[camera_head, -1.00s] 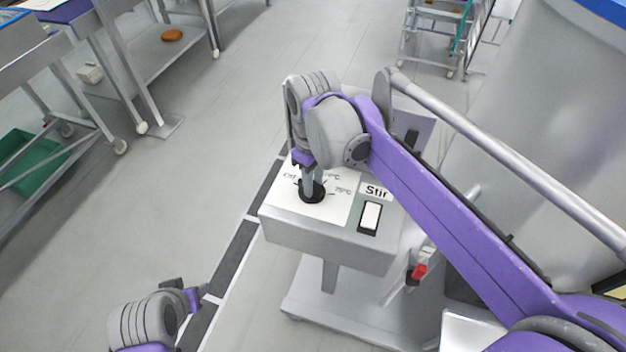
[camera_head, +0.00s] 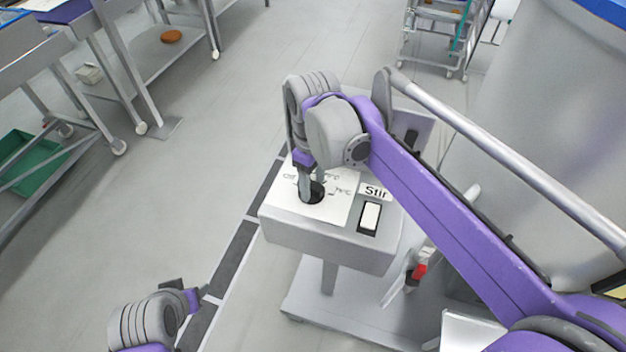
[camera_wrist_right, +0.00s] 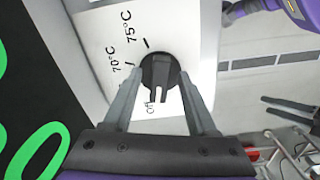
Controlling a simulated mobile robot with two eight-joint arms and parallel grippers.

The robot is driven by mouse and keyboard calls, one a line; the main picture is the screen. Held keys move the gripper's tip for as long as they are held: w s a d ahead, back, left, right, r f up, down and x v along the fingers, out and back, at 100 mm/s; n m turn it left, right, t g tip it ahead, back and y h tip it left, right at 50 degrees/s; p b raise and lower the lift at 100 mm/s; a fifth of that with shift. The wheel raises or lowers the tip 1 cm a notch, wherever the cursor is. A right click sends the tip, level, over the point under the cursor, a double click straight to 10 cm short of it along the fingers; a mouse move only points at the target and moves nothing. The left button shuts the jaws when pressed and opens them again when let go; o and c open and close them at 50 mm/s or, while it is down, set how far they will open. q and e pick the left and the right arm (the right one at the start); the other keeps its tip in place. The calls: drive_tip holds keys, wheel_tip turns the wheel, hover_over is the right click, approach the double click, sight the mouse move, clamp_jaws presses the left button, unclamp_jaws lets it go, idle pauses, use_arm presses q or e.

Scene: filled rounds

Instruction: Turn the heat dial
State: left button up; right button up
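The heat dial (camera_wrist_right: 160,72) is a black round knob with a raised bar on a white plate, marked Off, 70°C and 75°C. Its light pointer faces the Off mark in the right wrist view. It also shows in the head view (camera_head: 316,192), partly hidden by my right gripper (camera_head: 311,188). In the right wrist view, my right gripper's fingers (camera_wrist_right: 158,82) stand apart, one on each side of the dial. I cannot tell whether they touch it. My left gripper (camera_head: 184,291) is low on the left, away from the control box; its fingers look apart and empty.
The grey control box (camera_head: 315,240) carries a rocker switch (camera_head: 370,217) labelled Stir. A large metal vessel (camera_head: 540,150) stands at right. A red-handled part (camera_head: 419,271) sits beside the box. Tables and a green crate (camera_head: 30,160) are at left; the floor between is clear.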

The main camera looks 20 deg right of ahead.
sight(313, 185)
wheel_tip(313, 185, up, 11)
drive_tip(key=shift+p, duration=0.35)
idle(0.3)
drive_tip(key=shift+f, duration=0.15)
